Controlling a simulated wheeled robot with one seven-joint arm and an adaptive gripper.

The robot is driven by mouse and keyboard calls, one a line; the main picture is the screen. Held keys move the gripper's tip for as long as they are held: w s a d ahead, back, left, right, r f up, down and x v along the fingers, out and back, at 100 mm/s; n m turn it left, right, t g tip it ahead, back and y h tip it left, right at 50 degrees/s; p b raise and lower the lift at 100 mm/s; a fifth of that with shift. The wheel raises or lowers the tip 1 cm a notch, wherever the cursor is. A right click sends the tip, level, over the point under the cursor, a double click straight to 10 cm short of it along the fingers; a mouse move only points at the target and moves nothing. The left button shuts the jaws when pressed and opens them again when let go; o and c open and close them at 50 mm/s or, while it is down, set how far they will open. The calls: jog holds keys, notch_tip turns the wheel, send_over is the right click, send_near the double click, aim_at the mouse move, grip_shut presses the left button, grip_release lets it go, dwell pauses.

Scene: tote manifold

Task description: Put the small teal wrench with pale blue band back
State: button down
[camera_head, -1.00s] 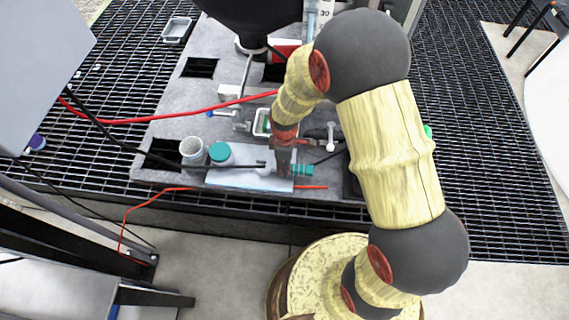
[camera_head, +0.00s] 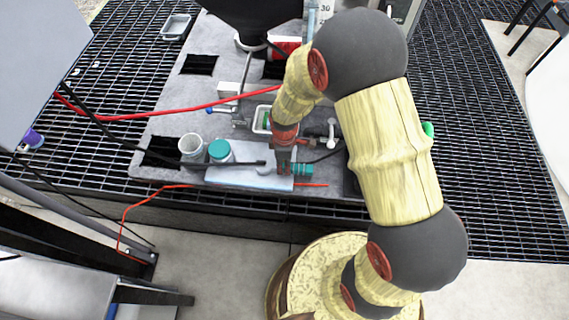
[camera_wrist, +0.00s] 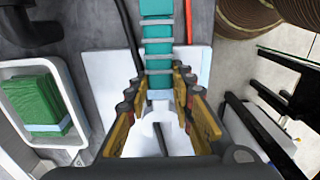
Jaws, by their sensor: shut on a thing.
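The small wrench (camera_wrist: 157,45) has a ribbed teal handle, a pale blue band (camera_wrist: 158,95) and a pale head. My gripper (camera_wrist: 162,105) is shut on it near the band, with the handle pointing away from the wrist. In the head view my gripper (camera_head: 283,165) is over the right part of a pale board (camera_head: 235,179), and the teal handle (camera_head: 302,169) sticks out to the right. The board (camera_wrist: 98,75) also shows beneath the wrench in the wrist view. I cannot tell the gap between wrench and board.
A teal-lidded jar (camera_head: 220,150) and a white cup (camera_head: 190,146) stand left, near square holes. A black cable (camera_head: 120,142) and a red cable (camera_head: 170,113) cross the grey slab.

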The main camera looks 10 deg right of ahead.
aim_at(284, 166)
jog(key=shift+f, duration=0.3)
jog(key=c, duration=1.5)
grip_release()
jog(key=shift+o, duration=0.2)
jog(key=shift+r, duration=0.1)
notch_tip(284, 166, up, 12)
